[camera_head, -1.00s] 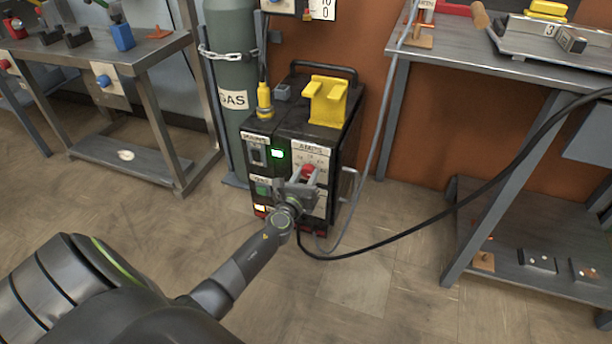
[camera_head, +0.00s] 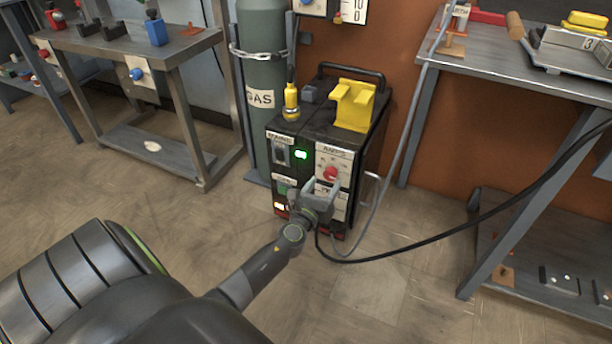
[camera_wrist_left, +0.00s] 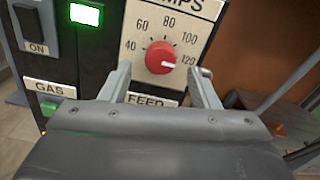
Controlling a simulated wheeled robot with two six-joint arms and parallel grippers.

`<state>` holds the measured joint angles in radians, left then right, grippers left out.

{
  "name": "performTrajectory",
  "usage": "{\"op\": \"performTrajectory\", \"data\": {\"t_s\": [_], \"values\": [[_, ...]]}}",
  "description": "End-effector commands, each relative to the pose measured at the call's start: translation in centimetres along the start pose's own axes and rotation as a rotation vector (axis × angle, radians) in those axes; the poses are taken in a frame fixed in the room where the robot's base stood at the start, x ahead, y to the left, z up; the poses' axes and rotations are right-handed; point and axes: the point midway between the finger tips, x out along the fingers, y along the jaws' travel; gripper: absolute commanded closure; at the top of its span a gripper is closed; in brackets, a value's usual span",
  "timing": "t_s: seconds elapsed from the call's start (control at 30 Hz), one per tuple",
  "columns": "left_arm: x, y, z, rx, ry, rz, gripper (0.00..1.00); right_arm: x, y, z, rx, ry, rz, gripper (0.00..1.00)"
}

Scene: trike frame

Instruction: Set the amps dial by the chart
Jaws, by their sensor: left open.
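The amps dial is a red round knob (camera_head: 331,173) on the white front plate of a black welding machine (camera_head: 300,125). In the left wrist view the knob (camera_wrist_left: 160,57) sits inside a printed scale from 40 to 120. Its white mark points right, close to 120. My left gripper (camera_head: 323,187) is open just in front of and below the dial. Its two fingers (camera_wrist_left: 165,73) stand on either side below the knob, apart from it. My right gripper is not in view. I cannot identify the chart; a cut-off numbered sign (camera_head: 353,10) hangs above the machine.
A green lit display (camera_wrist_left: 85,15), an ON switch (camera_wrist_left: 30,25) and a green gas button (camera_wrist_left: 49,108) are left of the dial. A chained gas cylinder (camera_head: 263,75) stands left. A black cable (camera_head: 430,240) runs right. Workbenches flank the machine.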

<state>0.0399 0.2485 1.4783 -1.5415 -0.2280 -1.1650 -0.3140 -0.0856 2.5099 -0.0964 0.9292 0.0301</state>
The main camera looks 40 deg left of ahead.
Motion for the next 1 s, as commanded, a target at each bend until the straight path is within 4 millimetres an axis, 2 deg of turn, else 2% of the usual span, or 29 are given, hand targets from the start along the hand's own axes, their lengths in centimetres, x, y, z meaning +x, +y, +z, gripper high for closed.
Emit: {"op": "performTrajectory", "data": {"t_s": [0.03, 0.3, 0.53, 0.73, 1.0], "values": [[-1.4, 0.0, 0.0, -0.003, 0.003, 0.001, 0.44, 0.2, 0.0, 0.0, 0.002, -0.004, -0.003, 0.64], [-7.4, 0.0, -0.2, -0.003, 0.003, 0.002, 0.44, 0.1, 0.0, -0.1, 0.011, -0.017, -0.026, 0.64], [-11.7, 0.0, -0.3, -0.002, 0.003, 0.001, 0.44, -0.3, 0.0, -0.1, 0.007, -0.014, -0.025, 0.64], [-13.6, 0.0, -0.2, -0.001, 0.002, 0.000, 0.44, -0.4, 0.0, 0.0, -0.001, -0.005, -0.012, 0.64], [-13.9, -0.1, -0.1, -0.001, 0.001, 0.000, 0.44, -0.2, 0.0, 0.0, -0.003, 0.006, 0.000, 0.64]]}}
